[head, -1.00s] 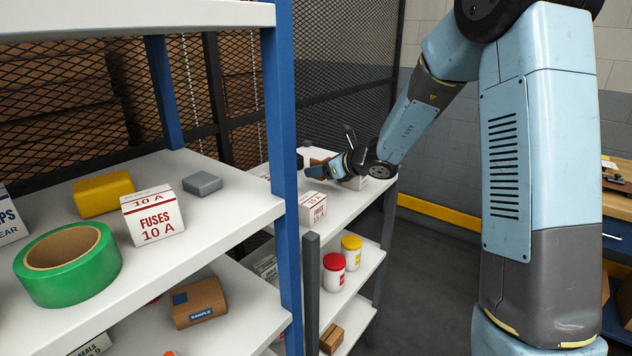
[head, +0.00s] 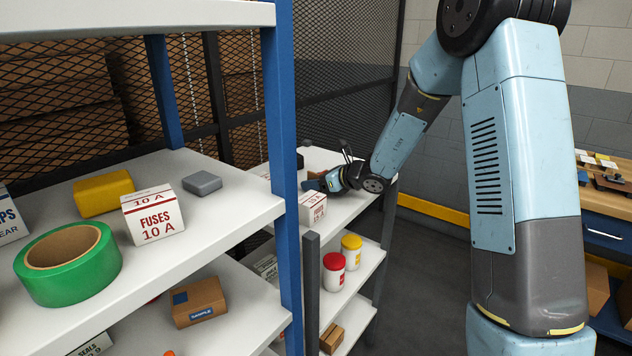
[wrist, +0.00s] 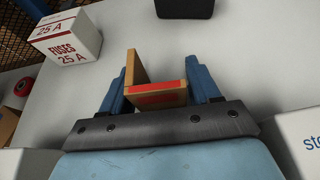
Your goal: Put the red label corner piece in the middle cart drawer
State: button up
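The corner piece (wrist: 165,90) is an L-shaped tan piece with a red label on its face, in the wrist view. It stands on the pale shelf between the two blue fingers of my gripper (wrist: 157,88). The fingers are apart, one at each side, close to or touching the piece; I cannot tell whether they press on it. In the head view my gripper (head: 318,184) is low over the far shelf's top board, and the piece is mostly hidden. A wood-topped unit with a blue drawer front (head: 605,236) is at the right edge; I cannot tell which drawer this is.
A 25 A fuses box (wrist: 68,38) and a dark block (wrist: 185,8) stand near the piece. White boxes flank my wrist. In the head view, a blue post (head: 283,130) and the near shelf with green tape (head: 68,285) are left. Floor (head: 425,280) between shelf and drawers is clear.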

jog(key=shift+o, duration=1.1)
jog(key=shift+r, duration=0.1)
jog(key=v, duration=1.2)
